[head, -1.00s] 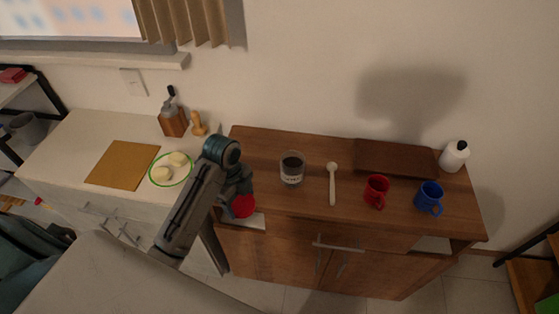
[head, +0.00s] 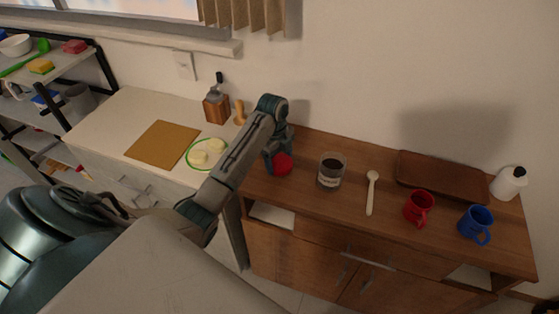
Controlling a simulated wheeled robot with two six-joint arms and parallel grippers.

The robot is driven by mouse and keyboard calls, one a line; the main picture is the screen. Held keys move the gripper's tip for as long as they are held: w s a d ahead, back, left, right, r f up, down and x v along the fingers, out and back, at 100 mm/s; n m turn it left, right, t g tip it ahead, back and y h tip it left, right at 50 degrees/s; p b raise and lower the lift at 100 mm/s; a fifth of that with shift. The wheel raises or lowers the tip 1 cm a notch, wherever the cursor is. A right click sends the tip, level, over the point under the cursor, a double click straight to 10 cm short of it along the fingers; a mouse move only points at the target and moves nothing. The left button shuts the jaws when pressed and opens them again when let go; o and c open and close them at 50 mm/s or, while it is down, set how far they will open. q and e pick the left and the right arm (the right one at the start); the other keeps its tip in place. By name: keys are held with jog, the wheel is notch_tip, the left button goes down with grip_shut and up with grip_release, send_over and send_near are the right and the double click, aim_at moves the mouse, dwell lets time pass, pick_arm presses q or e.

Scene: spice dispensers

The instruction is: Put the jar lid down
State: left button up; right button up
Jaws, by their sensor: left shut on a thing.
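The jar lid (head: 282,164) is a round red disc at my left gripper (head: 274,154), at the left end of the brown wooden cabinet top (head: 315,210). My left gripper is shut on the lid, and its fingers are partly hidden by the arm. I cannot tell whether the lid touches the wood. The open glass jar (head: 331,172), with dark contents and a label, stands upright just right of the lid, apart from it. My right gripper is not in view.
A white spoon (head: 371,192), a red mug (head: 419,208), a blue mug (head: 475,225), a brown board (head: 442,176) and a white bottle (head: 508,183) occupy the cabinet's right side. A white counter at left holds a plate (head: 207,153), a cutting board (head: 162,144) and a grinder (head: 216,106).

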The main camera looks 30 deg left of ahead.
aim_at(279, 162)
pick_arm(q)
jog(key=shift+f, duration=0.65)
jog(key=o, duration=0.9)
jog(key=shift+f, duration=0.1)
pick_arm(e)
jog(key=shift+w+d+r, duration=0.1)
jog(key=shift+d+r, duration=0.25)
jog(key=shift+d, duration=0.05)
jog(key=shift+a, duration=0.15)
pick_arm(q)
jog(key=shift+r, duration=0.45)
jog(key=r, duration=0.1)
jog(key=r+b, duration=0.1)
jog(key=r, duration=0.1)
jog(key=r+b, duration=0.1)
jog(key=shift+w+a+r, duration=0.1)
jog(key=shift+a+r, duration=0.15)
jog(key=shift+a, duration=0.1)
jog(key=shift+a+r+p, duration=0.2)
jog(key=shift+r+p, duration=1.55)
jog(key=shift+p, duration=0.05)
jog(key=shift+a+r+p, duration=0.15)
jog(key=shift+r+p, duration=1.55)
jog(key=shift+p, duration=0.05)
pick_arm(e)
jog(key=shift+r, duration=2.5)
